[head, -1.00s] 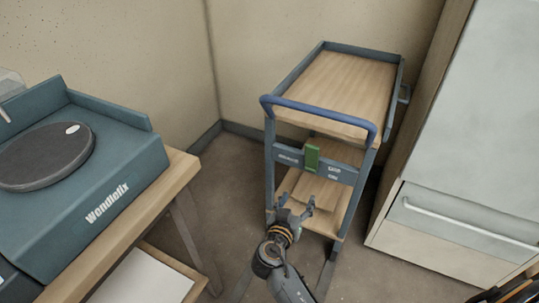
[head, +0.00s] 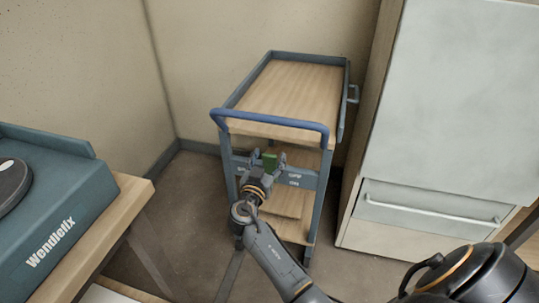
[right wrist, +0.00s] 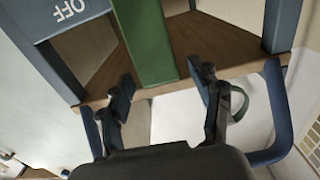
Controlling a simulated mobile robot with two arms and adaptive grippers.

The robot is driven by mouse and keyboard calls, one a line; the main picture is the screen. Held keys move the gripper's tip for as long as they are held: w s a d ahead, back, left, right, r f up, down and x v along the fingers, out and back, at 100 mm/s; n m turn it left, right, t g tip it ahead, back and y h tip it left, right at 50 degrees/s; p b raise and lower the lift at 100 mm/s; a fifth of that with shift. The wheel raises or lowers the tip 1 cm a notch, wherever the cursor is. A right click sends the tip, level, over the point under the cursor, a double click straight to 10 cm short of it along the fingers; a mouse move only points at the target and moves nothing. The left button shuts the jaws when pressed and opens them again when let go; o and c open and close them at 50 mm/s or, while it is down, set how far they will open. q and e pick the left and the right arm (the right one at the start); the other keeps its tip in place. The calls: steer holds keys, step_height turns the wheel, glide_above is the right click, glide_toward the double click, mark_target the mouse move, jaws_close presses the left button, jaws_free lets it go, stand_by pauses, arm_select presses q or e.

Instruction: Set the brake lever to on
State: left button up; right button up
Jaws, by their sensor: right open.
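The brake lever is a green upright block (head: 270,162) on the grey crossbar (head: 308,178) of a cart, below its blue handle. It also shows in the right wrist view (right wrist: 148,40), with "OFF" lettering upside down on the bar beside it. In the head view two small labels sit to its right, one above the other. My right gripper (head: 267,157) is open at the lever. In the wrist view its fingertips (right wrist: 164,82) are spread to either side of the lever's near end, with gaps visible; exact depth is unclear. My left gripper is not in view.
The cart has a wooden top shelf (head: 290,90) and a blue push handle (head: 270,120) above the crossbar. A pale cabinet (head: 440,110) stands close on the right. A workbench with a blue "Wendlefix" machine (head: 60,215) is at left. Floor is open between bench and cart.

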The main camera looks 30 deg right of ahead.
steer(key=shift+w+d, duration=0.45)
steer(key=shift+d, duration=0.1)
jaws_close()
